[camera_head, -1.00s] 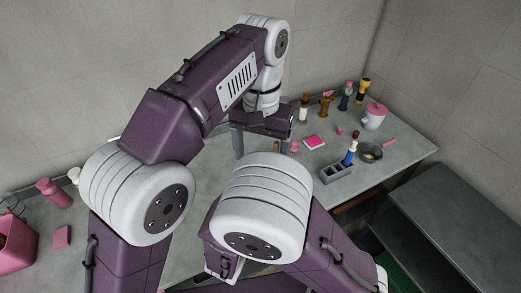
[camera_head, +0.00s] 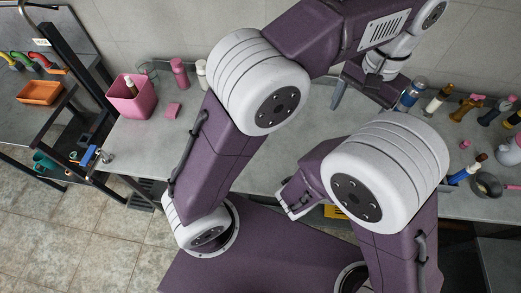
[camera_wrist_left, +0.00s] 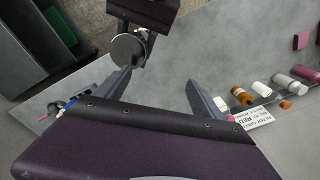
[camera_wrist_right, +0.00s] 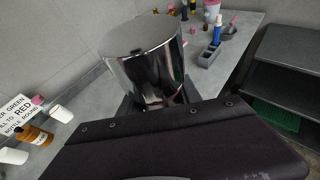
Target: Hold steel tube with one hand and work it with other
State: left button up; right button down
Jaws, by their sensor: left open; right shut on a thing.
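The steel tube (camera_wrist_right: 140,62) is a wide, shiny, mirror-like cylinder in the right wrist view. My right gripper (camera_wrist_right: 158,98) is shut on it, with fingers at its sides. In the left wrist view the tube's round end (camera_wrist_left: 128,48) shows beyond my left gripper (camera_wrist_left: 160,78), near the left finger's tip. My left gripper is open and empty, its fingers wide apart and seemingly clear of the tube. In the head view my left gripper (camera_head: 366,92) is above the back of the bench. I cannot make out the tube there; my arms cover much of the middle.
The grey bench (camera_head: 150,150) carries a pink bin (camera_head: 132,98) at left and several bottles at right. A printed card (camera_wrist_right: 18,112) and bottles stand on the bench in the right wrist view, with a grey holder (camera_wrist_right: 211,54) farther back. A dark shelf (camera_wrist_right: 290,75) is at right.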

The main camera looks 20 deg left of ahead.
pick_arm(q)
jog(key=a+f+n, duration=0.2)
jog(key=a+f, duration=0.8)
jog(key=a, duration=0.1)
jog(key=s+a+f+n+t, duration=0.1)
jog(key=s+a+f+n, duration=0.1)
jog(key=s+a+f, duration=0.7)
jog(key=shift+s+a+f+n+h, duration=0.15)
jog(key=shift+s+a+n+h, duration=0.15)
jog(key=shift+s+a, duration=0.05)
